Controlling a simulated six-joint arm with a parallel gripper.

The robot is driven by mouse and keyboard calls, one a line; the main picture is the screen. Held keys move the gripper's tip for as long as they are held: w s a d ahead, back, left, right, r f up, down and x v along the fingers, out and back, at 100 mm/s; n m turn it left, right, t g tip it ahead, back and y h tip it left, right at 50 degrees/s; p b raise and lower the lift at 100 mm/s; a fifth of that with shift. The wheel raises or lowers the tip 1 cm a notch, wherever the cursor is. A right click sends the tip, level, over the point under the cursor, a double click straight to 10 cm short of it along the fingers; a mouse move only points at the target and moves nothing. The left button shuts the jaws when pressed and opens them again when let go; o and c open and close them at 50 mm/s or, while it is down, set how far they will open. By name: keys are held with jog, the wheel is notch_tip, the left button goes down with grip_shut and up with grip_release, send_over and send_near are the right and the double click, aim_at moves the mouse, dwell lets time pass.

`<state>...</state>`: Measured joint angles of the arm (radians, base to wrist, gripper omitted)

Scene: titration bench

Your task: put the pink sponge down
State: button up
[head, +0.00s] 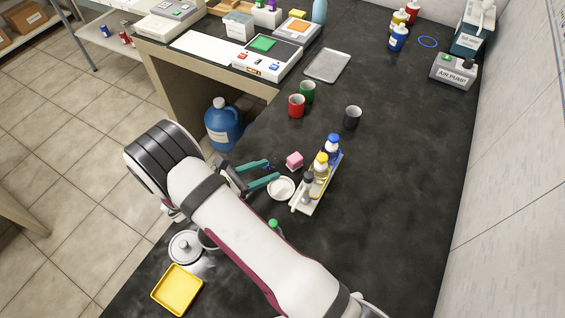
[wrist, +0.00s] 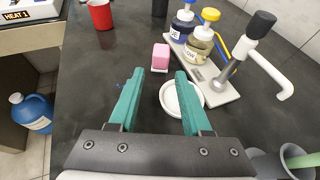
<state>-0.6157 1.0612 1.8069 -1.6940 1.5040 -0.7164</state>
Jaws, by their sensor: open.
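The pink sponge (head: 294,160) rests on the dark bench top, left of the bottle rack and just behind a small white dish. It also shows in the wrist view (wrist: 160,57), ahead of the fingers and apart from them. My gripper (head: 271,172) has two green fingers, spread open with nothing between them. In the wrist view my gripper (wrist: 157,88) points toward the sponge, which lies beyond the fingertips.
The white dish (head: 281,189) sits close by my right finger. A white rack (head: 304,204) holds bottles with blue, yellow and dark tops. Red (head: 296,106), green (head: 308,92) and dark (head: 352,117) cups stand farther back. The bench right of the rack is clear.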

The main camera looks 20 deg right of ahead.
jog(key=s+d+r+m+g+y, duration=0.2)
jog(key=s+d+r+m+g, duration=0.15)
jog(key=s+r+m, duration=0.35)
jog(key=s+d+r+m+g+y, duration=0.3)
jog(key=s+r+m+g, duration=0.1)
jog(key=s+r+m, duration=0.35)
jog(key=s+a+r+m+t+y, duration=0.1)
jog(key=s+a+r+m+y, duration=0.1)
jog(key=s+m, duration=0.4)
jog(key=s+a+r+m+t+y, duration=0.1)
jog(key=s+a+m+y, duration=0.4)
jog(key=s+m+y, duration=0.1)
jog(key=shift+a+r+m+y, duration=0.15)
jog(key=shift+r+m+y, duration=0.2)
jog(key=shift+m+y, duration=0.45)
jog(key=shift+o, duration=0.3)
jog(key=shift+w, duration=0.1)
